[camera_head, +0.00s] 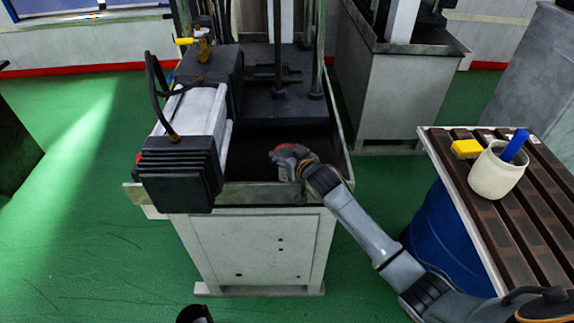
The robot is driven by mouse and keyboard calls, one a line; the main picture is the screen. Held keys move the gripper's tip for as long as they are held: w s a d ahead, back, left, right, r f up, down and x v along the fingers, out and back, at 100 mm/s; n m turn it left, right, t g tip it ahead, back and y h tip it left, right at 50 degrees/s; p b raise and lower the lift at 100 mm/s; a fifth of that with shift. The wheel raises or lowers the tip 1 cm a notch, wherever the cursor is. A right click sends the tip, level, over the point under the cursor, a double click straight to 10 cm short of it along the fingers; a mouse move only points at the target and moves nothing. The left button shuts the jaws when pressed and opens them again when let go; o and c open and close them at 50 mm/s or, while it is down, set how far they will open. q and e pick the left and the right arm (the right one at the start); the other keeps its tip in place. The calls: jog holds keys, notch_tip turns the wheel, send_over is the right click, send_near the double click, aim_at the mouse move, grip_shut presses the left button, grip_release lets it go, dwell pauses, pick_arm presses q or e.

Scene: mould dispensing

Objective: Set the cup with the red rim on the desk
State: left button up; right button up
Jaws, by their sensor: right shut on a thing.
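My right gripper (290,163) reaches in over the dark tray of the machine in the middle. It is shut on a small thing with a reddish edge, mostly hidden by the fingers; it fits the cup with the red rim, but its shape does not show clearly. A desk (476,229) with brown slats and a pale edge stands at the right. A dark piece at the bottom edge may be the end of my left arm; its fingers do not show.
A whitish cup (495,176) with a blue thing (515,145) in it stands on the desk, beside a yellow block (466,148). The desk's near slats are bare. A blue drum (445,240) is below the desk. A black-and-white machine unit (180,180) stands left of my gripper.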

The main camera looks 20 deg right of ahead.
jog(key=shift+r, duration=0.15)
jog(key=shift+r, duration=0.65)
jog(key=s+a+r+b, duration=0.2)
jog(key=s+a+r, duration=0.2)
jog(key=s+r, duration=0.8)
jog(key=s+d+f+m+h, duration=0.1)
jog(key=s+d+f, duration=0.1)
jog(key=s, duration=0.9)
jog(key=shift+d+f+h, duration=0.25)
jog(key=shift+d+h, duration=0.05)
jog(key=shift+d, duration=0.25)
jog(key=shift+s, duration=0.15)
